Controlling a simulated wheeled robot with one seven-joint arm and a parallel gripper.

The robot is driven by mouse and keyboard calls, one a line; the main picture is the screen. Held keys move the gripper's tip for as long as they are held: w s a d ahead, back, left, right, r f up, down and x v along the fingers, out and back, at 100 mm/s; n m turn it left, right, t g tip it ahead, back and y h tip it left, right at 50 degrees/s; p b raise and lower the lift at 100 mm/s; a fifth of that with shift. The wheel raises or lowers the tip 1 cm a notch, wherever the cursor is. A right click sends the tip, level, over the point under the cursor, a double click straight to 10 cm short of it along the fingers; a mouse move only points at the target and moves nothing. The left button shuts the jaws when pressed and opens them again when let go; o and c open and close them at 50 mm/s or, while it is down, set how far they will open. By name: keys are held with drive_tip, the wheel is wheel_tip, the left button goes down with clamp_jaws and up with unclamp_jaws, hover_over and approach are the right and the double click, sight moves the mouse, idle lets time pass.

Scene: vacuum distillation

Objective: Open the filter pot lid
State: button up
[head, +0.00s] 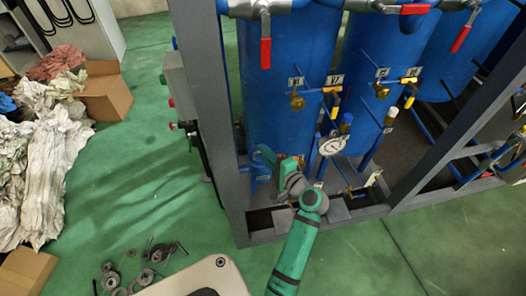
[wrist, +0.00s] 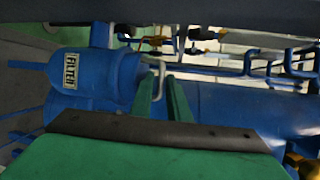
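The blue filter pot (wrist: 75,82) shows in the wrist view on the left, with a "FILTER" label on its side. Its rounded blue lid end (wrist: 128,75) faces the middle of the picture. A thin pale bent handle (wrist: 160,66) stands at that end. My gripper (wrist: 162,78) has its two green fingers apart, with the handle showing in the gap between the tips. I cannot tell whether the fingers touch it. In the head view, the filter pot (head: 261,173) is small and low at the frame, and my gripper (head: 264,154) is beside its top.
Large blue tanks (head: 284,85) with valves stand in a grey metal frame (head: 210,110). A pressure gauge (head: 332,145) is right of my arm. Cloths (head: 40,150), a cardboard box (head: 104,91) and loose metal parts (head: 148,255) lie left. Green floor between is clear.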

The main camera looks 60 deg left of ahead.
drive_tip(key=shift+a+f, duration=0.1)
drive_tip(key=shift+a, duration=0.6)
clamp_jaws()
drive_tip(key=shift+s, duration=0.1)
drive_tip(key=shift+s, duration=0.15)
idle(0.6)
